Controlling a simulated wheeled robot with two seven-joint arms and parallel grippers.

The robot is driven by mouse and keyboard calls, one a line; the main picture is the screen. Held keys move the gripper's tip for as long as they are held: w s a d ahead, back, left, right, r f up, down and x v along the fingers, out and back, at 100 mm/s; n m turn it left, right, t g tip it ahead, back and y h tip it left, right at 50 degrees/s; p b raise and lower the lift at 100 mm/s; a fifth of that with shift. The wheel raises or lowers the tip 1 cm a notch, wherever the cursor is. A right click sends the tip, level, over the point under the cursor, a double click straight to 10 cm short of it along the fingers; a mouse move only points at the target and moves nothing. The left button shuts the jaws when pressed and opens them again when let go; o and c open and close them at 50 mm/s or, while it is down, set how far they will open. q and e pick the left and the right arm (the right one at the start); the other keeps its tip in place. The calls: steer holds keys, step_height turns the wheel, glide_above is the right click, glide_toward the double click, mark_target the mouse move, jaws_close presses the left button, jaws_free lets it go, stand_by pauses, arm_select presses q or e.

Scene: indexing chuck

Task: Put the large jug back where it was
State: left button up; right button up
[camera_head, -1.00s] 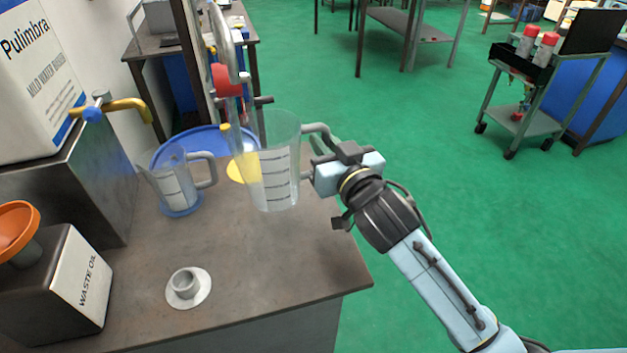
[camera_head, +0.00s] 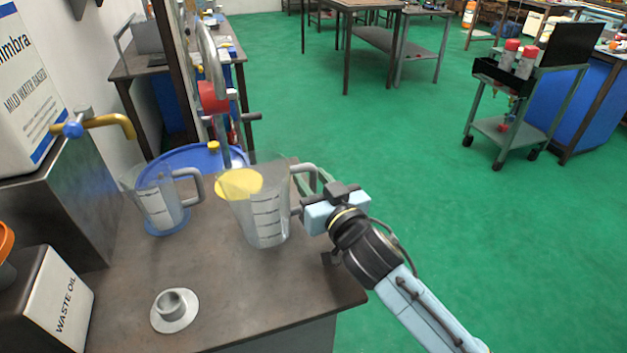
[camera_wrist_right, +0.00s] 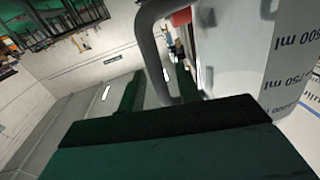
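The large jug (camera_head: 268,215) is clear with dark level marks and a grey handle on its right. My right gripper (camera_head: 306,203) is shut on that handle and holds the jug nearly upright over the bench. I cannot tell whether its base touches the bench. In the right wrist view the handle (camera_wrist_right: 155,55) rises beyond the dark fingers, and the marked jug wall (camera_wrist_right: 290,65) fills the right side. A yellow disc (camera_head: 238,184) shows through the jug's upper part. A smaller jug (camera_head: 160,205) stands on a blue disc to the left. My left gripper is out of view.
A metal cup on a white disc (camera_head: 174,308) sits at the bench's front. The waste oil can (camera_head: 60,300) and a brass tap (camera_head: 105,124) are at left. A blue drum lid (camera_head: 185,158) and upright pipe lie behind. Bare bench (camera_head: 225,285) lies in front.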

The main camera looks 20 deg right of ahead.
steer(key=shift+r, duration=0.25)
steer(key=shift+s+f, duration=0.15)
steer(key=shift+s, duration=0.15)
steer(key=s+d, duration=0.1)
steer(key=s, duration=1)
steer(key=shift+s+d, duration=0.15)
steer(key=shift+d, duration=0.2)
